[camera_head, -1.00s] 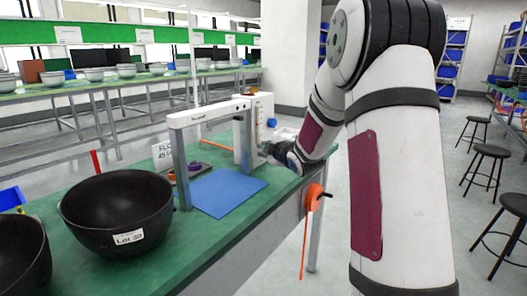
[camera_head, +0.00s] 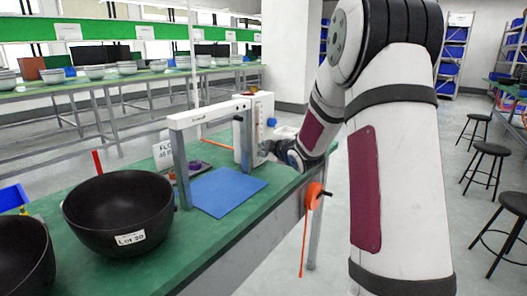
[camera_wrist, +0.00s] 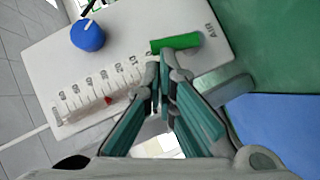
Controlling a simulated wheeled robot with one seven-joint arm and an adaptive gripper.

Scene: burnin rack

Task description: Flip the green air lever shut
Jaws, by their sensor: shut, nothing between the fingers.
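The green air lever (camera_wrist: 176,43) sits on the face of a white panel (camera_wrist: 140,30), by the printed word AIR, in the wrist view. It lies nearly across the picture. My gripper (camera_wrist: 163,72) is shut and empty, with its fingertips just below the lever in the picture; I cannot tell whether they touch it. In the head view the white unit (camera_head: 262,118) stands at the back of the green bench, and my gripper (camera_head: 268,148) is at its right face. The lever is not visible in the head view.
A blue knob (camera_wrist: 88,36) and a clear scaled tube (camera_wrist: 95,90) are on the same panel. A grey frame (camera_head: 180,160) stands over a blue mat (camera_head: 228,192). A black bowl (camera_head: 120,212) is at the front left. An orange reel (camera_head: 314,196) hangs on the bench edge.

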